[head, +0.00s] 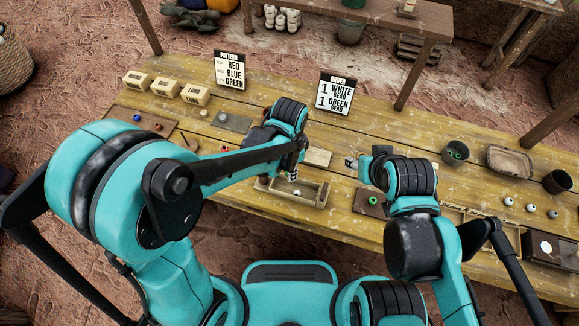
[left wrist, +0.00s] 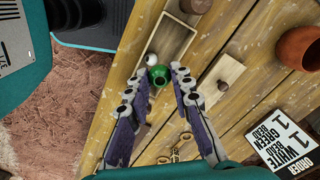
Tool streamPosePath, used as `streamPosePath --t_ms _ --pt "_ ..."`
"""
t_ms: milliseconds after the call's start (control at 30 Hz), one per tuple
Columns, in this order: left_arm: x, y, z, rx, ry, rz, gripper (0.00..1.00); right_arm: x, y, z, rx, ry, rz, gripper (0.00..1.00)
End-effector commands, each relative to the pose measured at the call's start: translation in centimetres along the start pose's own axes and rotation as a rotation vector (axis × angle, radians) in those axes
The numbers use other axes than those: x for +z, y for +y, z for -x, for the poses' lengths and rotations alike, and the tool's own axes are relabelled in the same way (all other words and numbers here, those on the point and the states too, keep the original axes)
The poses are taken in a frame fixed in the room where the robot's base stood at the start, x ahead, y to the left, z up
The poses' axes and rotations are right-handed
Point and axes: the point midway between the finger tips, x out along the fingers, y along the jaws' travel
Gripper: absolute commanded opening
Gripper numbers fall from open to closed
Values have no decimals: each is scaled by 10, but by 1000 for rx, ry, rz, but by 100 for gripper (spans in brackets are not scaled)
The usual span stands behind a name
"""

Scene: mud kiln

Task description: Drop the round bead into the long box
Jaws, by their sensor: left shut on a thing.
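My left gripper (head: 292,174) is over the long box (head: 325,194), an open wooden tray near the table's front edge. In the left wrist view its fingertips (left wrist: 158,77) are on either side of a round green bead (left wrist: 160,77), and it is shut on this bead. The long box (left wrist: 184,36) lies below and beyond the fingertips there. A white bead (head: 297,193) lies inside the box and also shows beside the green one in the left wrist view (left wrist: 150,58). My right gripper (head: 352,162) is right of the box, its jaws too small to judge.
A brown board (head: 372,203) with a small green bead lies right of the box. A lidded wooden block (head: 318,157) is behind it. An order sign (head: 339,93) and a pattern sign (head: 229,70) stand at the back. Pale beads (head: 508,202), cups and trays are at right.

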Motion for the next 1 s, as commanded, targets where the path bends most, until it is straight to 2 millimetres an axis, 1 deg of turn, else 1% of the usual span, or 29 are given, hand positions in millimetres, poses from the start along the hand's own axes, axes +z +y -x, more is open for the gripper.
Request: streamPosePath --t_ms 33,200,300,533,567,600,633,900,1000 --pt "0 0 -11 0 0 0 8 6 0 -8 0 0 0 46" --pt "0 0 -28 0 0 0 8 13 0 -18 0 0 0 46" --pt "0 0 -32 0 0 0 8 14 0 -20 0 0 0 46" --pt "0 0 -31 0 0 0 8 14 0 -19 0 0 0 46" --pt "0 0 -30 0 0 0 27 14 0 -19 0 0 0 46" --pt "0 0 -30 0 0 0 38 14 0 -19 0 0 0 46" --pt "0 0 -30 0 0 0 46 14 0 -19 0 0 0 46" --pt "0 0 -30 0 0 0 46 14 0 -19 0 0 0 46" --pt "0 0 -27 0 0 0 46 14 0 -19 0 0 0 46"
